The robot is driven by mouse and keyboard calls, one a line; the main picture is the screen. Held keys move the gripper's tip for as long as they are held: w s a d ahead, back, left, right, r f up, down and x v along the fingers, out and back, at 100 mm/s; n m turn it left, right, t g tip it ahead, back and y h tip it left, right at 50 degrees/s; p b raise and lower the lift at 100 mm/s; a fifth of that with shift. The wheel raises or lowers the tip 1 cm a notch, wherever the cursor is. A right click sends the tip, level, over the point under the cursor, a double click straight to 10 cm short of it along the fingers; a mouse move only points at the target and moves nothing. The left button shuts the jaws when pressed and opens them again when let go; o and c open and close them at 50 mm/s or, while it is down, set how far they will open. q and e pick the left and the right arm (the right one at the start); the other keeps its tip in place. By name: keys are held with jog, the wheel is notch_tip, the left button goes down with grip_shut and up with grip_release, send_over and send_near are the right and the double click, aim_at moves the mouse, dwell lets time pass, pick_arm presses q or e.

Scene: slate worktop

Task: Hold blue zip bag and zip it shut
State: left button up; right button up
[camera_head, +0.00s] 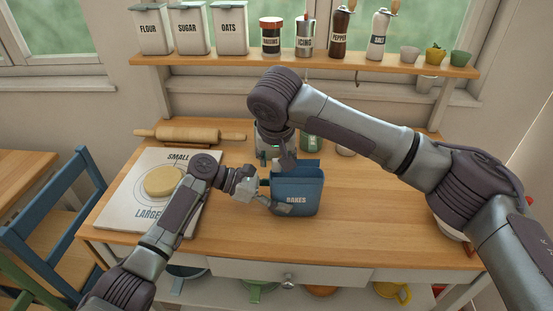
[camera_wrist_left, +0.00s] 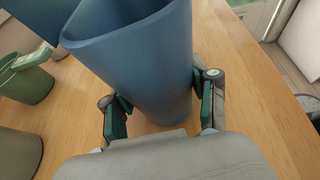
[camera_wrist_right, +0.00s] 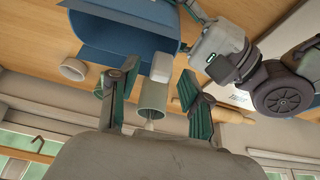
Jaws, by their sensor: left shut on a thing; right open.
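The blue bag (camera_head: 308,190), lettered BAKES, stands upright on the wooden worktop with its mouth open and its back wall higher than its front. My left gripper (camera_head: 273,196) is shut on its left side. The left wrist view shows the bag's wall (camera_wrist_left: 150,60) between the two fingers (camera_wrist_left: 163,105). My right gripper (camera_head: 284,158) is open and empty, above and behind the bag's mouth. In the right wrist view its spread fingers (camera_wrist_right: 155,88) are apart from the bag (camera_wrist_right: 120,35).
A green canister (camera_head: 311,143) stands behind the bag, partly hidden by my right arm. A rolling pin (camera_head: 190,135) and a printed mat (camera_head: 125,208) with a dough disc (camera_head: 163,181) lie to the left. A shelf (camera_head: 240,60) with jars hangs above.

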jog(key=shift+w+f, duration=0.25)
jog(key=shift+f, duration=0.25)
grip_shut()
